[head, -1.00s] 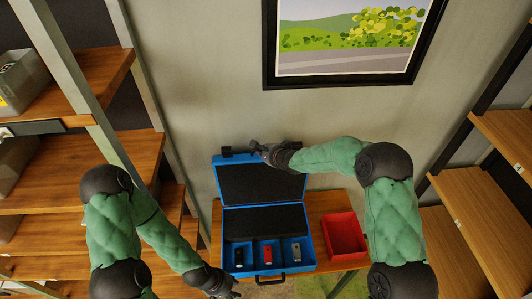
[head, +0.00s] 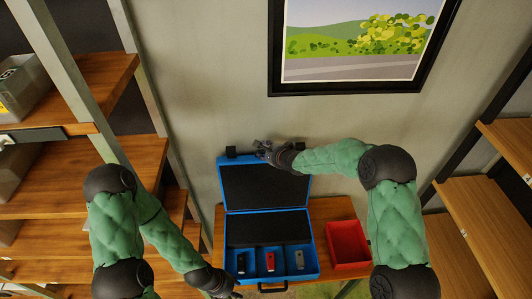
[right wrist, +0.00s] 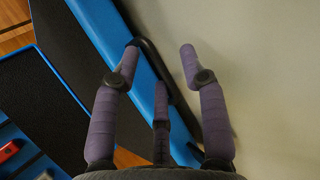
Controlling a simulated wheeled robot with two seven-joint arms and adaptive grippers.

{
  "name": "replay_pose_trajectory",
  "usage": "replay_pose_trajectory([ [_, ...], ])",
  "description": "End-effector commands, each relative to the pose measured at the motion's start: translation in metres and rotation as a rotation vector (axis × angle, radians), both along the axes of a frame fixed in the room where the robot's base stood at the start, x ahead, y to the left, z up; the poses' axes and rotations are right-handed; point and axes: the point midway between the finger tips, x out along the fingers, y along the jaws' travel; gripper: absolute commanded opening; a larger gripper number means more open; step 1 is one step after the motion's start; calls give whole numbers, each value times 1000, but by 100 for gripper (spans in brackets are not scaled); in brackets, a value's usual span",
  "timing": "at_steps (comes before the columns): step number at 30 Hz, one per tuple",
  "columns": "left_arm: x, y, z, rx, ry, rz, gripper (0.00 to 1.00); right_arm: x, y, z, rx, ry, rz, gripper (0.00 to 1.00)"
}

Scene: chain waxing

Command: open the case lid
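The blue case (head: 313,250) stands on the wooden table with its lid (head: 225,207) swung up, the black-lined inside facing me. The lid's top edge is close to the wall. My right gripper (head: 262,152) is at that top edge. In the right wrist view its fingers (right wrist: 155,65) are spread apart, with the blue lid edge (right wrist: 160,100) and a black handle-like loop (right wrist: 150,50) between or beneath them; I cannot tell whether they touch.
Several small items, including a red one (head: 270,262), stand in the case's compartments. A red bin (head: 348,245) is right of the case on the table (head: 325,210). Wooden shelves flank both sides. A framed picture (head: 365,45) hangs on the wall behind.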

Motion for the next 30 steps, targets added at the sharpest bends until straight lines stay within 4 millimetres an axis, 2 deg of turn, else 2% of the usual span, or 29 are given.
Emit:
replay_pose_trajectory([
  [1, 0, 0, 0, 0, 0, 0, 37, 3, -1, 6, 1, -11, -3, 41],
  [17, 0, 0, 0, 0, 0, 0, 37, -6, -4, 4, 0, 1, -1, 41],
  [30, 0, 0, 0, 0, 0, 0, 37, -58, -33, 41, -1, 0, -2, 41],
])
